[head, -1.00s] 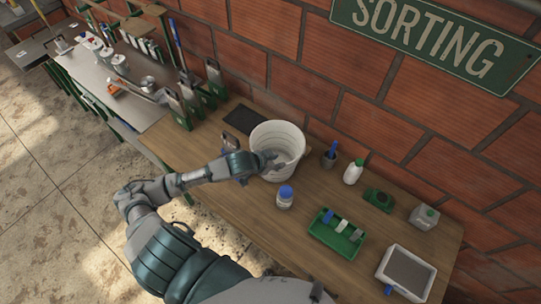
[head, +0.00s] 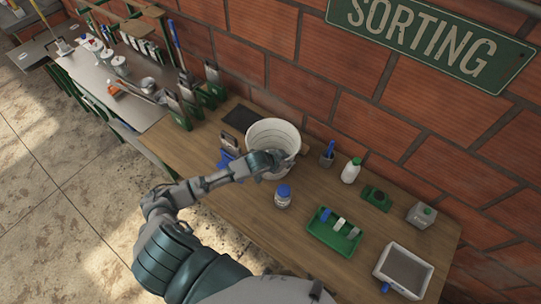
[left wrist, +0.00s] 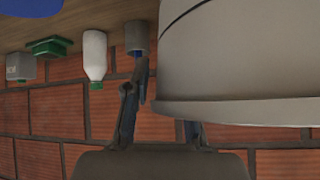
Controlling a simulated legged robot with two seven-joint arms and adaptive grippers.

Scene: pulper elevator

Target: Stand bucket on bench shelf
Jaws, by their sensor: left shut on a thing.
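A white ribbed bucket (head: 273,131) is upright over the wooden bench (head: 202,179), close to the brick wall. I cannot tell whether its base touches the bench top. My left gripper (head: 270,163) is shut on the bucket's near side, covering part of its wall. In the left wrist view the bucket (left wrist: 240,55) fills the upper right, upside down, with the gripper (left wrist: 168,105) at its rim; one finger is partly hidden behind it. No separate shelf can be made out. My right gripper is not in view.
A blue-capped jar (head: 283,197) stands just in front of the bucket. A cup (head: 327,156), white bottle (head: 351,171) and green tray (head: 334,232) stand to the right. A dark mat (head: 240,117) and a scoop-like item (head: 229,147) lie left. The front-left bench top is clear.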

